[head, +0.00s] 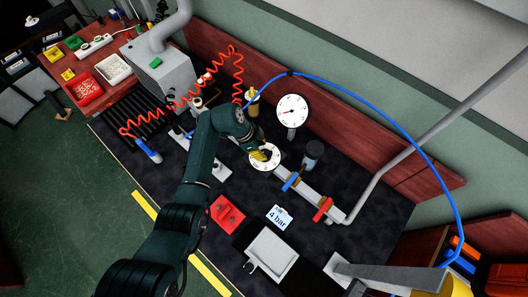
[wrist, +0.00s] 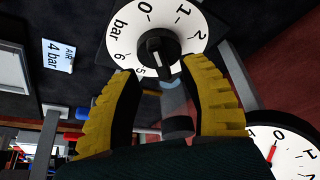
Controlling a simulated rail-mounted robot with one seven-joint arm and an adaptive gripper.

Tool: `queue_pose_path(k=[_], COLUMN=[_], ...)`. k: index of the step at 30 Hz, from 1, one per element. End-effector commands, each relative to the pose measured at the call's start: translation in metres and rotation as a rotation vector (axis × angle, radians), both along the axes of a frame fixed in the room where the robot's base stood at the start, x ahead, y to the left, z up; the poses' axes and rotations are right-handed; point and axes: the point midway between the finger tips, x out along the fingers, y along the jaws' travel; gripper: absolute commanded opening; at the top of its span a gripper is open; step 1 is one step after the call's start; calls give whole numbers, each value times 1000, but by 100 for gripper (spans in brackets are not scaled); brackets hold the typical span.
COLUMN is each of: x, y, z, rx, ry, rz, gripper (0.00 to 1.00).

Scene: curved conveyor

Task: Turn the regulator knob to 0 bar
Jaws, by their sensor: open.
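The regulator knob (wrist: 160,50) is a black bar-shaped handle at the centre of a white dial (wrist: 122,37) marked 0, 1, 2, 5, 6 and bar. Its white mark lies near the middle of the knob; I cannot tell surely which number it points at. My gripper (wrist: 160,72) is open, its yellow-padded fingers on either side of the knob's lower end, with gaps visible. In the head view my gripper (head: 264,153) is over the dial (head: 257,164) and hides the knob. A round white gauge (wrist: 290,155) with a red needle shows at the lower right.
The gauge (head: 292,111) stands behind the dial. Blue (head: 291,181) and red (head: 323,208) valve handles lie to the right on the pipe. A "4 bar" card (head: 279,217) lies in front. A blue hose (head: 400,130) arches overhead; a coiled orange hose (head: 185,96) is left.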

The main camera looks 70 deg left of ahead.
Motion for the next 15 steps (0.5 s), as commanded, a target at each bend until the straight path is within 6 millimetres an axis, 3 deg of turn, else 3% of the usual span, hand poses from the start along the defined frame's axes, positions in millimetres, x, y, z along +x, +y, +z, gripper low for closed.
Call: queue_pose_path(k=[6, 15], x=[10, 11], y=[-2, -3], z=[-25, -26], rx=[1, 1], ry=[0, 0], rz=[0, 0], gripper=[44, 41])
